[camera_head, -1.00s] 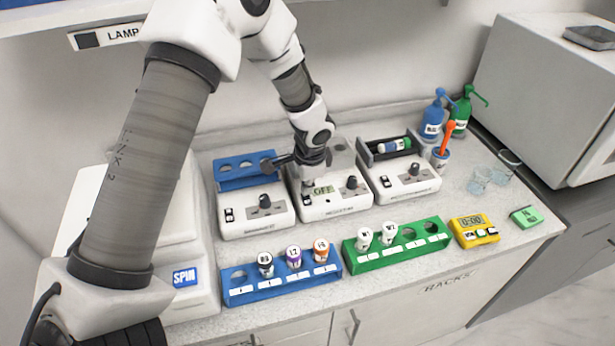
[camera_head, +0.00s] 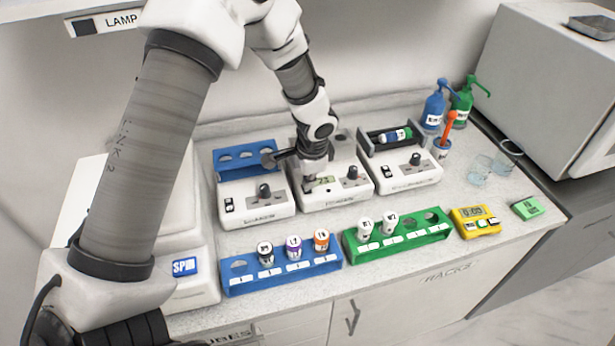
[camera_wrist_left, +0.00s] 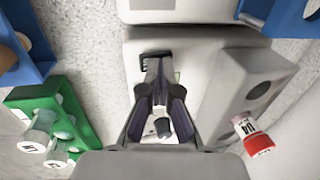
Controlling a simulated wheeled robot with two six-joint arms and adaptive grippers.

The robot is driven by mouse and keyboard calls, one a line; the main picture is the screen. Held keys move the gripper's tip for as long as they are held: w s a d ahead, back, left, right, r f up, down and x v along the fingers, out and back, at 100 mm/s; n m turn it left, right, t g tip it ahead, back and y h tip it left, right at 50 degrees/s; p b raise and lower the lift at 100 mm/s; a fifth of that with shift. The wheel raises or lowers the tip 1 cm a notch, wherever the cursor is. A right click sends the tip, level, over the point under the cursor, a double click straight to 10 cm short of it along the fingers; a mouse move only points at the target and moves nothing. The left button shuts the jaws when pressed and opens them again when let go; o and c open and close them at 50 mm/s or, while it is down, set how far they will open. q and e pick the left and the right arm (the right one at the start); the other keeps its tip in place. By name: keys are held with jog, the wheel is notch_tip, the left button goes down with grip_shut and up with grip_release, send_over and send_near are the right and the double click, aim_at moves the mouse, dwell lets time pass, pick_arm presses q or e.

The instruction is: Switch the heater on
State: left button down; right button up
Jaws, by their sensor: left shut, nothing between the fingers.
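The heater (camera_head: 337,195) appears to be the middle of three white devices on the counter, with a black knob (camera_head: 352,172) and a small greenish display (camera_head: 325,181). The display text is small and looks like a number, but I cannot read it surely. In the left wrist view the shut fingertips (camera_wrist_left: 157,62) are over the panel, and the knob (camera_wrist_left: 163,127) shows between the finger links. Contact with the switch cannot be told. My right gripper is out of view.
Similar devices stand left (camera_head: 257,205) and right (camera_head: 408,178) of the heater. A blue rack (camera_head: 283,276) and a green rack (camera_head: 397,240) with tubes stand in front. A red-capped tube (camera_wrist_left: 258,145) stands in the heater's rear block. A yellow timer (camera_head: 475,223) is at the right.

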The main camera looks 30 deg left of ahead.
pick_arm(q)
jog(key=r+p, duration=0.4)
jog(key=r, duration=0.1)
jog(key=shift+w+a+r, duration=0.1)
jog(key=shift+w+a, duration=0.15)
jog(key=shift+w, duration=0.15)
notch_tip(320, 180, up, 9)
jog(key=a+b, duration=0.1)
jog(key=shift+w+a+f+b, duration=0.2)
jog(key=shift+w+a+b, duration=0.15)
jog(key=shift+w, duration=0.1)
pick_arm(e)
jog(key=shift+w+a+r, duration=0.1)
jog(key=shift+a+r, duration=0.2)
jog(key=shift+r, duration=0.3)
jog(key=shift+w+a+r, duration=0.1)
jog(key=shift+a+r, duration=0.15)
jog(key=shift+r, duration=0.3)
pick_arm(q)
jog(key=shift+d, duration=0.15)
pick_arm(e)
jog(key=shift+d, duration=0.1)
